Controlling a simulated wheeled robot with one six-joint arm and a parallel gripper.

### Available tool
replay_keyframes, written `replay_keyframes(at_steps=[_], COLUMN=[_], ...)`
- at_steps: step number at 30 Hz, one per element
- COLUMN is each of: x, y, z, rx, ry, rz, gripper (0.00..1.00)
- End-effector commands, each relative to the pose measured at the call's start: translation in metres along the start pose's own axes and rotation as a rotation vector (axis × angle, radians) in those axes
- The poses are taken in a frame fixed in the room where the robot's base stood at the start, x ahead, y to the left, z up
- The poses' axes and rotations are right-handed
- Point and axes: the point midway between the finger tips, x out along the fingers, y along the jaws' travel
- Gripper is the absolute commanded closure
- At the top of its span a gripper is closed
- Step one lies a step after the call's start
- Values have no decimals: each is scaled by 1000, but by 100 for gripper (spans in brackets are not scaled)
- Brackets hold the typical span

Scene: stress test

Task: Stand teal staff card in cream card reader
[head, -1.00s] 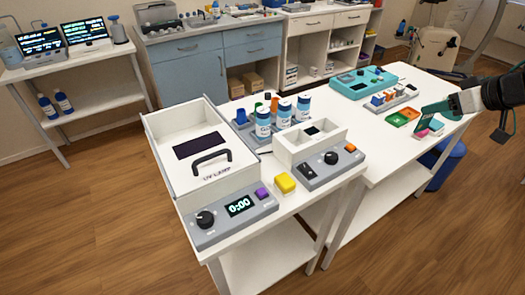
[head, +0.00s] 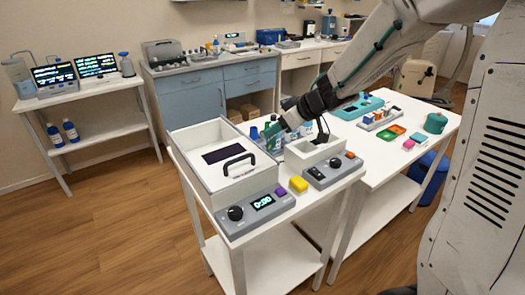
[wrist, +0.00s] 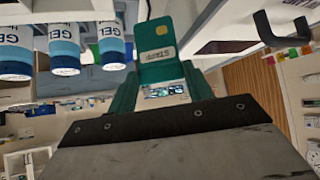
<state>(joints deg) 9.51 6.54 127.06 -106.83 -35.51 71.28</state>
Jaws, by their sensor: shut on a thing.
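The teal staff card (wrist: 157,65) has a gold chip and a pale printed label, upside down in the wrist view. My gripper (wrist: 160,88) is shut on its near end, and the card projects beyond the green fingers. In the head view, my gripper (head: 288,122) is over the left table, between the white UV lamp box and the white open-topped box. The card (head: 271,139) shows small there, close to the gel bottles. I cannot clearly pick out a cream card reader in either view.
Gel bottles (wrist: 63,48) stand close beside the card. The UV lamp box (head: 205,165) with its black handle (wrist: 283,30) is on the other side. The white open-topped box (head: 300,158) stands behind a grey control panel (head: 325,172).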

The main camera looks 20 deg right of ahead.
Motion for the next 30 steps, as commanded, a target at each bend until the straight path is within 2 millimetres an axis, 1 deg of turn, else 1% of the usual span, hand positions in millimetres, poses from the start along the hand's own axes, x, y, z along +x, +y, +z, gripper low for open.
replay_keyframes(at_steps=[1,7,13,15,26,27,28,30], x=[7,20,39,42,45,45,45,45], y=[-1,-1,-1,-1,-2,-2,-2,-2], z=[8,21,41,44,46,46,46,46], rx=[3,2,1,0,-3,-3,-4,-4], ry=[-3,-1,-2,-1,-1,0,0,0], rz=[-2,-2,-2,-1,-2,-1,-1,-1], gripper=[58,58,58,58,58,44,40,40])
